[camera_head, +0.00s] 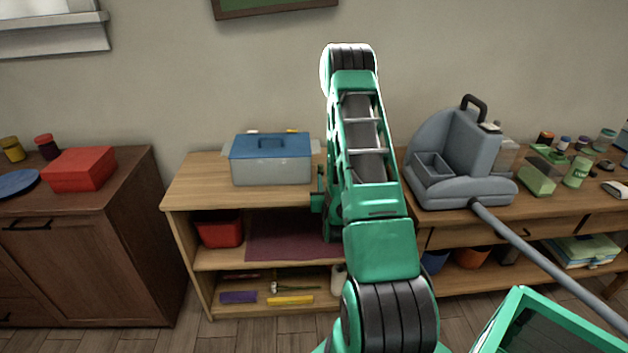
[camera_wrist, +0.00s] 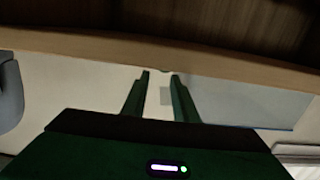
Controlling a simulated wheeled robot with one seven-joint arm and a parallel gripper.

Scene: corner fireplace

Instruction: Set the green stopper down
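My gripper (camera_wrist: 160,74) shows in the wrist view as two dark green fingers with a clear gap between them. A small grey-green patch (camera_wrist: 166,96) shows in the gap; I cannot tell whether it is near or on the wall behind. I cannot make out a green stopper in either view. In the head view my arm reaches over the light wood shelf unit (camera_head: 185,190), and its end is mostly hidden behind the arm, right of the blue-lidded box (camera_head: 272,172).
A grey machine (camera_head: 462,165) stands right of my arm. Beyond it are a green box (camera_head: 537,178), a green jar (camera_head: 577,172) and small jars. The shelf holds a red bin (camera_head: 219,230). A red box (camera_head: 79,169) sits on the dark cabinet (camera_head: 90,235) at left.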

